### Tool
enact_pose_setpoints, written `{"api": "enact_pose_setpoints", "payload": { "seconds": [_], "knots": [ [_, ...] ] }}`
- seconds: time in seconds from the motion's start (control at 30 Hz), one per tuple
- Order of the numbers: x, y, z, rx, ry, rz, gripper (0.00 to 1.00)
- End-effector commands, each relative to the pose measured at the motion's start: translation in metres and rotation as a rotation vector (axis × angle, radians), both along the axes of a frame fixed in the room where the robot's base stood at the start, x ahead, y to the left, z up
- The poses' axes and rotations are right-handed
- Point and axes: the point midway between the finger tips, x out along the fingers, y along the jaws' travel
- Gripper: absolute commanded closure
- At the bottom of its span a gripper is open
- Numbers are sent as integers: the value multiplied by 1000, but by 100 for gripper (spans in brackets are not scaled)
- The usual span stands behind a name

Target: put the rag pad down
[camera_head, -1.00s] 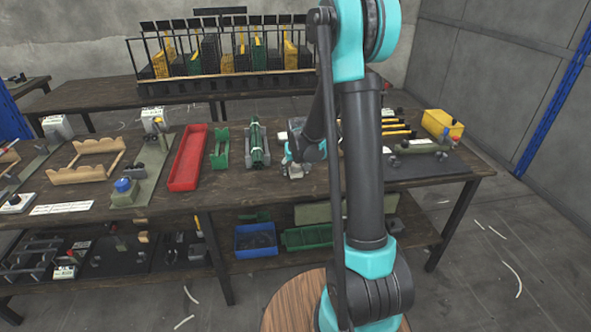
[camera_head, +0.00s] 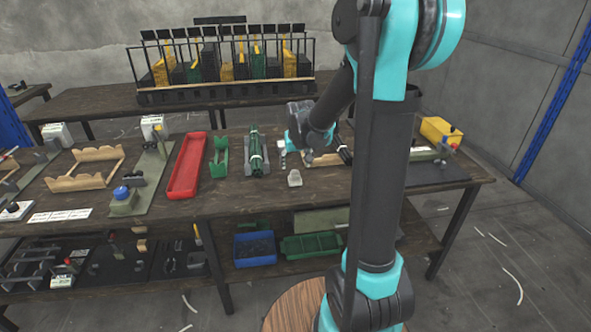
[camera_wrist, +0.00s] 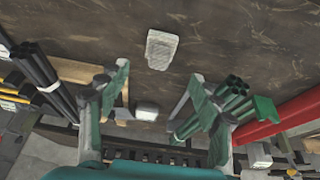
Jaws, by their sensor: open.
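The rag pad is a small pale block (camera_head: 295,178) lying flat on the dark wooden bench near its front edge. In the wrist view the pad (camera_wrist: 161,48) lies on the bare bench top, beyond and above the fingertips, with a clear gap around it. My gripper (camera_head: 309,156) is raised above the bench, behind and to the right of the pad. In the wrist view its two fingers (camera_wrist: 150,84) are spread wide with nothing between them touching either finger.
A red tray (camera_head: 188,165), a green cradle (camera_head: 219,157) and a bundle of green tubes (camera_head: 256,153) stand left of the pad. Another pale block (camera_wrist: 146,113) lies further back. Dark tubes (camera_wrist: 42,72) lie to one side. Bench around the pad is clear.

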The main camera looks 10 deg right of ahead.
Motion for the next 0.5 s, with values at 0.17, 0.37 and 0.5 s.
{"api": "enact_pose_setpoints", "payload": {
  "seconds": [0.17, 0.37, 0.5],
  "knots": [
    [-7, 0, 17, 0, 0, 0, 36],
    [-22, -3, 22, 0, 2, -1, 36],
    [-70, -15, 15, 3, 10, -3, 36]
  ]
}}
